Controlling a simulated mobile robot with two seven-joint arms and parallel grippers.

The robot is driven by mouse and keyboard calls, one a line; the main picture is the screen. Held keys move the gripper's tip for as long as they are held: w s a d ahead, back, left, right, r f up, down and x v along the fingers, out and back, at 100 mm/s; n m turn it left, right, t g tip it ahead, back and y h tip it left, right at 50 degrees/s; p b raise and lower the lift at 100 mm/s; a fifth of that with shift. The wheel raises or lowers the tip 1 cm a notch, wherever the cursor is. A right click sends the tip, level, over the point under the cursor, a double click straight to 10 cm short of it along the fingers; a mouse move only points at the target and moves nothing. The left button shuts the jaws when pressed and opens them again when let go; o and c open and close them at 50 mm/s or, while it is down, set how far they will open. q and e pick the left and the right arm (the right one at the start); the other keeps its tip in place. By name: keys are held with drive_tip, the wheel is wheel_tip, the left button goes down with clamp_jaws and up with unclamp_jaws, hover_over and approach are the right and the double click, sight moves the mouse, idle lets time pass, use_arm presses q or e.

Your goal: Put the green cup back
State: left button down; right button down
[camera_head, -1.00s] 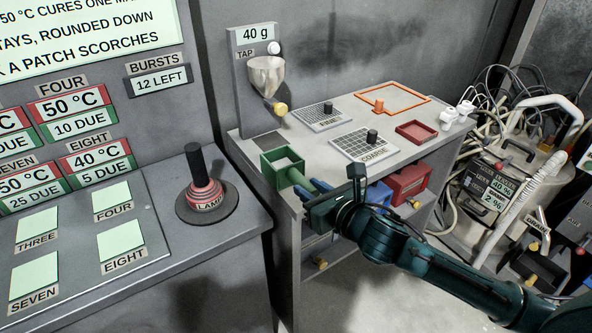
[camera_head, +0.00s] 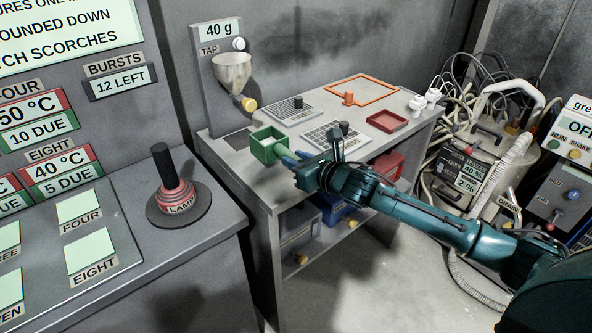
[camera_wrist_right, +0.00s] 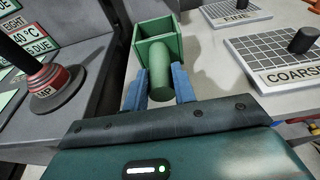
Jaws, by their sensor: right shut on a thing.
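The green cup (camera_head: 268,146) is a square, open-topped box with a round green handle. It is at the front left corner of the grey bench top, and whether it rests there or hangs just above is hard to tell. My right gripper (camera_head: 294,159) is shut on its handle, coming from the right. In the right wrist view the blue fingers lie on both sides of the handle (camera_wrist_right: 160,72), with the cup (camera_wrist_right: 158,45) upright beyond them. My left gripper is not in view.
A tap hopper (camera_head: 233,73) reading 40 g stands behind the cup. The FINE (camera_head: 290,111) and COARSE (camera_head: 322,136) sieves, a red tray (camera_head: 387,121) and an orange frame (camera_head: 375,85) lie on the bench. The lamp stick (camera_head: 176,196) stands on the left console.

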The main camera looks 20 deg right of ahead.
drive_tip(key=shift+f, duration=1.55)
drive_tip(key=c, duration=1.1)
unclamp_jaws()
drive_tip(key=shift+c, duration=0.2)
